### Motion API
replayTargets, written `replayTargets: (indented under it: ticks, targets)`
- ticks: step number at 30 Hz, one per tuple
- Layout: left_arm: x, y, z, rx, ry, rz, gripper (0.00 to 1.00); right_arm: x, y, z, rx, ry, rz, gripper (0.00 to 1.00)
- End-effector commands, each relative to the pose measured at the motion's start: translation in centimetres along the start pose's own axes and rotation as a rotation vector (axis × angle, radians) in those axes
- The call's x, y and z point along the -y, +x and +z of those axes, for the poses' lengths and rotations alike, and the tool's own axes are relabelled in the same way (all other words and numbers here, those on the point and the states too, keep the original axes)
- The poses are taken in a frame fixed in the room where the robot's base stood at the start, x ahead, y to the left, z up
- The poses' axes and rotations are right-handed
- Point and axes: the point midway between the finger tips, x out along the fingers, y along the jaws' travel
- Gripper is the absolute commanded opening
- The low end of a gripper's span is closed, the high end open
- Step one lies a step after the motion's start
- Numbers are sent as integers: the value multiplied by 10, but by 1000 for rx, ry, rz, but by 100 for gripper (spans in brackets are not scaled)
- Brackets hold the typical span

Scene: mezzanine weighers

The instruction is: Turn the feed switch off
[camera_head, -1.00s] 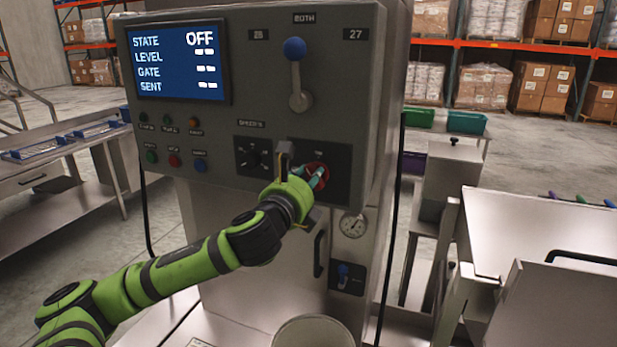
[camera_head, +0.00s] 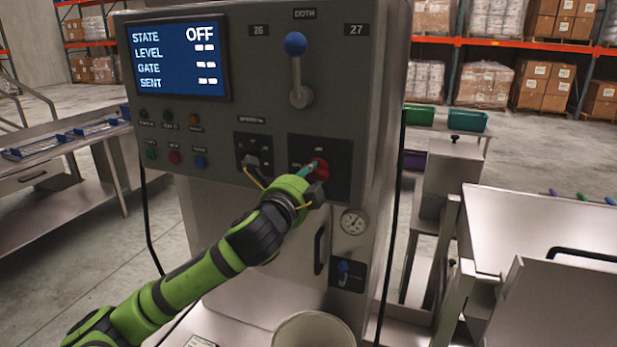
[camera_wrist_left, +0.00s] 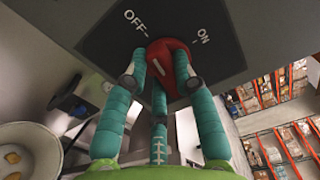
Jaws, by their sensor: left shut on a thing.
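The feed switch is a red rotary knob (camera_head: 321,168) on a dark square plate at the lower right of the grey control panel (camera_head: 345,100). My left gripper (camera_head: 311,174) reaches it from the front, its fingers around the knob. In the left wrist view the teal fingers (camera_wrist_left: 160,78) are shut on the red knob (camera_wrist_left: 172,58). The plate is marked OFF and ON beside the knob. A short white line shows on the knob, but I cannot tell exactly which mark it points to. The screen (camera_head: 178,60) reads STATE OFF. My right gripper is not in view.
A blue-knobbed lever (camera_head: 296,62) stands above the switch. A black dial (camera_head: 255,152) and several coloured buttons sit to its left. Below are a gauge (camera_head: 353,222), a door handle (camera_head: 319,250) and a pale bucket (camera_head: 313,331).

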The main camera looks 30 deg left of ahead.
Motion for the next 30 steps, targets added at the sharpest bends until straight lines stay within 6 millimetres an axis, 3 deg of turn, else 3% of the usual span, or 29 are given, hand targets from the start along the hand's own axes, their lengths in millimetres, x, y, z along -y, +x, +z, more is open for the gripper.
replayTargets:
  ticks: [10, 27, 28, 29, 30]
  targets:
    - [0, 0, -1, 0, -150, -1, 0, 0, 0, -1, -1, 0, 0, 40]
    - [0, 0, -1, 0, -180, -2, 0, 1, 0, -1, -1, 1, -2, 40]
    - [0, 0, -1, 0, -180, -2, 35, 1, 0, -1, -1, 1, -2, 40]
    - [0, 0, -1, 0, -180, -2, 47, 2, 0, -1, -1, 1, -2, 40]
    - [0, 0, -1, 0, -179, -2, 52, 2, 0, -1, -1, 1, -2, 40]
